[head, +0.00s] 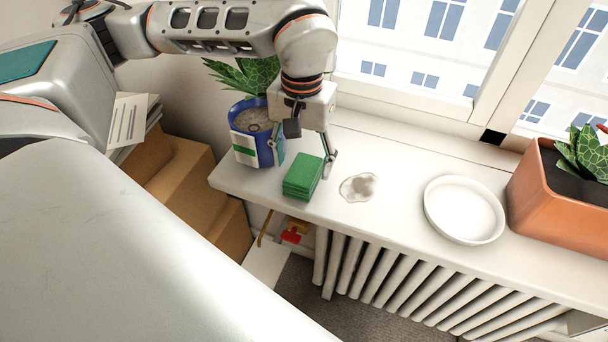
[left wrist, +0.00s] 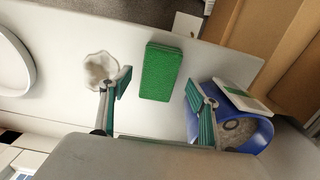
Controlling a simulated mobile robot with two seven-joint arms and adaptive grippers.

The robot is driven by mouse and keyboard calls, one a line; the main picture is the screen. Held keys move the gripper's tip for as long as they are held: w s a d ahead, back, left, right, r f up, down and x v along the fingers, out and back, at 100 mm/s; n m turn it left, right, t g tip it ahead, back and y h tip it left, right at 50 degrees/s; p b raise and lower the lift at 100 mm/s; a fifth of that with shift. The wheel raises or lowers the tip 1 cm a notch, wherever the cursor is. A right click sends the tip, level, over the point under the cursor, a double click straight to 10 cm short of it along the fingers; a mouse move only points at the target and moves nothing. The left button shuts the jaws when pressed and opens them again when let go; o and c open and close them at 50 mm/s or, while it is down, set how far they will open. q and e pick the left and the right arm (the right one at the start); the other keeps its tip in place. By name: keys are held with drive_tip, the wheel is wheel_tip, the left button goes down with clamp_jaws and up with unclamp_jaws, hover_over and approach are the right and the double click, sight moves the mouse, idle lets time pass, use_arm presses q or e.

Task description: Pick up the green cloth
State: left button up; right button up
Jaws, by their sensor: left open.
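The green cloth (head: 303,177) lies folded in a thick stack on the white window sill, near its front edge. My left gripper (head: 303,160) is open above and just behind the cloth in the head view, with one finger at its right side. In the left wrist view the green cloth (left wrist: 161,72) shows between and beyond the two spread fingers of the left gripper (left wrist: 158,95), with a gap on both sides. Nothing is held. My right gripper is not in view.
A blue pot (head: 250,120) with a plant stands close left of the cloth. Cardboard boxes (head: 185,185) are at left. A radiator (head: 400,280) is below the sill.

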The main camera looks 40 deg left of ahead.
sight(303, 169)
use_arm(q)
wheel_tip(303, 169, down, 4)
drive_tip(key=shift+w+r, duration=0.1)
drive_tip(key=shift+r, duration=0.15)
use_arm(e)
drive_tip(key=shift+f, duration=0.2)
use_arm(q)
drive_tip(key=c, duration=1.2)
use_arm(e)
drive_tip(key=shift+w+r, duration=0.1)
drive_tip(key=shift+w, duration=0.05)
use_arm(q)
drive_tip(key=shift+r, duration=0.2)
wheel_tip(303, 169, up, 20)
drive_tip(key=shift+f+p, duration=0.15)
drive_tip(key=shift+p, duration=1.1)
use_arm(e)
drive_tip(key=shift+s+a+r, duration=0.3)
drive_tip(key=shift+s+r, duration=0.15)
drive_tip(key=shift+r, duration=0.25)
